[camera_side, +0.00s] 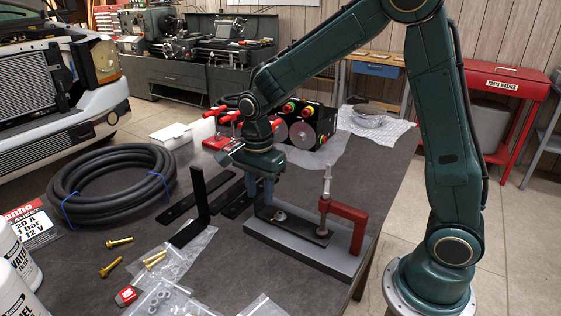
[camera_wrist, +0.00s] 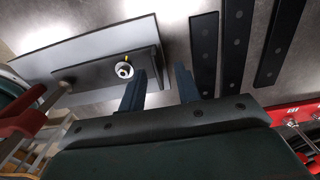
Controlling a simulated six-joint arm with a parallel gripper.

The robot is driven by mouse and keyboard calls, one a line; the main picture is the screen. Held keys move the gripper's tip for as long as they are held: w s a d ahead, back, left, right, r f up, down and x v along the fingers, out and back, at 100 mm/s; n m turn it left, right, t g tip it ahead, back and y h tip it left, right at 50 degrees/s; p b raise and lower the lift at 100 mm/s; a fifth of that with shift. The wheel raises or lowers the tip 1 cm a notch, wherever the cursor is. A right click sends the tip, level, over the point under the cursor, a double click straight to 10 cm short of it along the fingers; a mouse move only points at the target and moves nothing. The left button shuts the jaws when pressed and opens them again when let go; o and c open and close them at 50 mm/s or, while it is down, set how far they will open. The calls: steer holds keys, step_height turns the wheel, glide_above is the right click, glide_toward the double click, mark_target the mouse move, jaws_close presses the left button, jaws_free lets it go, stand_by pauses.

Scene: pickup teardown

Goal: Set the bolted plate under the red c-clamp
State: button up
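The bolted plate (camera_side: 294,223) is a dark flat bar with a round metal bolt (camera_side: 280,215). It lies on a grey base block (camera_side: 262,234), its right end below the screw of the red c-clamp (camera_side: 346,212); whether the screw presses on it I cannot tell. In the wrist view the plate (camera_wrist: 95,72) and its bolt (camera_wrist: 124,70) show, and part of the red clamp (camera_wrist: 25,122) is at the left edge. My gripper (camera_side: 261,192) points down near the plate's left end. Its fingers (camera_wrist: 160,88) are apart with nothing visible between them; one overlaps the plate's end in the wrist view.
Dark flat bars (camera_side: 180,203) and an upright black bracket (camera_side: 200,192) lie left of the base block. A coiled black hose (camera_side: 85,190), brass bolts (camera_side: 112,267) and clear bags (camera_side: 170,262) are further left. A black box with knobs (camera_side: 303,125) stands behind my gripper.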

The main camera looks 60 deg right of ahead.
step_height(320, 180, up, 4)
steer(key=shift+r, duration=0.1)
stand_by(0.4)
steer(key=s+r+n+t, duration=0.2)
steer(key=s+r+n, duration=0.2)
steer(key=s+n, duration=0.5)
steer(key=s+d+r+n+t, duration=0.1)
steer(key=s+r+n+t, duration=0.2)
steer(key=s+n, duration=0.6)
step_height(320, 180, up, 3)
steer(key=s, duration=0.2)
steer(key=shift+s+f+t, duration=0.2)
steer(key=shift+s+t, duration=0.1)
